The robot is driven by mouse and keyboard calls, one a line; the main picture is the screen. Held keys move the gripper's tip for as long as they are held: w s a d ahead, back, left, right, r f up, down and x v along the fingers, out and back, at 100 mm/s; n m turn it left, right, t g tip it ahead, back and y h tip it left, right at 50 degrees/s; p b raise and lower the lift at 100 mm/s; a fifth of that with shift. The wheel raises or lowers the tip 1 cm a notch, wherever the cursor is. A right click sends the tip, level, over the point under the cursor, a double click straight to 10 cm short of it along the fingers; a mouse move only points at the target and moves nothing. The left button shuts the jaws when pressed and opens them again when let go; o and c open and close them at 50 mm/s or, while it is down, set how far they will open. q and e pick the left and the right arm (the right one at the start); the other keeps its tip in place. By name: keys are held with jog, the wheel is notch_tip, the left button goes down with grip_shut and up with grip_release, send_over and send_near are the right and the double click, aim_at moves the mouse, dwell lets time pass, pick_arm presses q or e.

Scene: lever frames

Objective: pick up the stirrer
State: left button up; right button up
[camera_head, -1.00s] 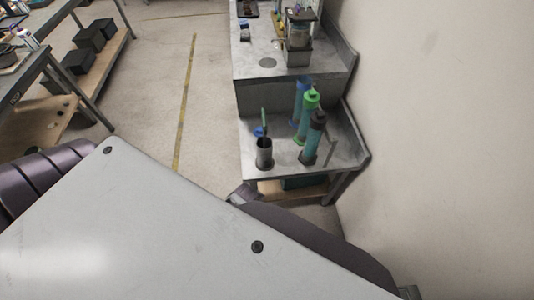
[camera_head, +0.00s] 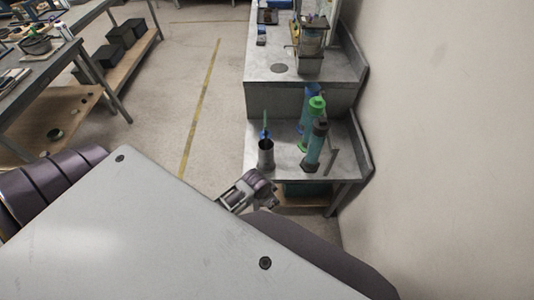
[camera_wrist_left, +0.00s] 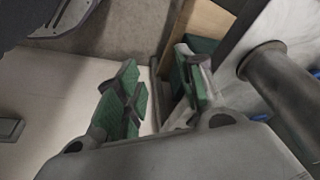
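The stirrer (camera_head: 265,119) is a thin green stick standing up out of a dark grey cylindrical cup (camera_head: 266,155) on the lower metal bench; its lower part is hidden inside the cup. My left gripper (camera_head: 268,192) is at the bench's front edge, just below and in front of the cup, apart from it. In the left wrist view its two green-padded fingers (camera_wrist_left: 155,68) are spread with nothing between them. A dark grey cylinder, apparently the cup (camera_wrist_left: 285,88), lies to the right of the fingers there. My right gripper is not in view.
Blue, green and dark-capped bottles (camera_head: 315,145) stand right of the cup. A higher bench (camera_head: 275,75) with a device rises behind. The wall (camera_head: 440,120) is close on the right. A wooden-shelved table (camera_head: 45,115) stands left, with open floor between.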

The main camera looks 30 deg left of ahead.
pick_arm(q)
jog(key=w+r+m+h+b, duration=0.1)
jog(key=w+r+m+h, duration=0.1)
jog(key=w+r+m, duration=1.05)
jog(key=w+a+r+m, duration=0.1)
jog(key=a+r+m, duration=0.2)
jog(key=r, duration=0.2)
jog(key=a+r+m+g, duration=0.1)
jog(key=a+r+m, duration=0.2)
jog(key=a+r, duration=0.1)
jog(key=w+a+r+m+y, duration=0.1)
jog(key=a+r+m, duration=0.2)
jog(key=r, duration=0.3)
jog(key=shift+w+a+r+m+b, duration=0.15)
jog(key=shift+w+a+m+b, duration=0.2)
jog(key=shift+m, duration=0.1)
jog(key=a+r+m, duration=0.2)
jog(key=a+r, duration=0.2)
jog(key=r, duration=0.1)
jog(key=shift+w+a+r+g, duration=0.15)
jog(key=shift+a+r+g, duration=0.15)
jog(key=shift+g, duration=0.1)
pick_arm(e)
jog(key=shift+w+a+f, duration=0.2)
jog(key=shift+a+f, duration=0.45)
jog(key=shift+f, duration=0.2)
pick_arm(q)
jog(key=shift+d+f, duration=0.1)
jog(key=shift+f, duration=0.05)
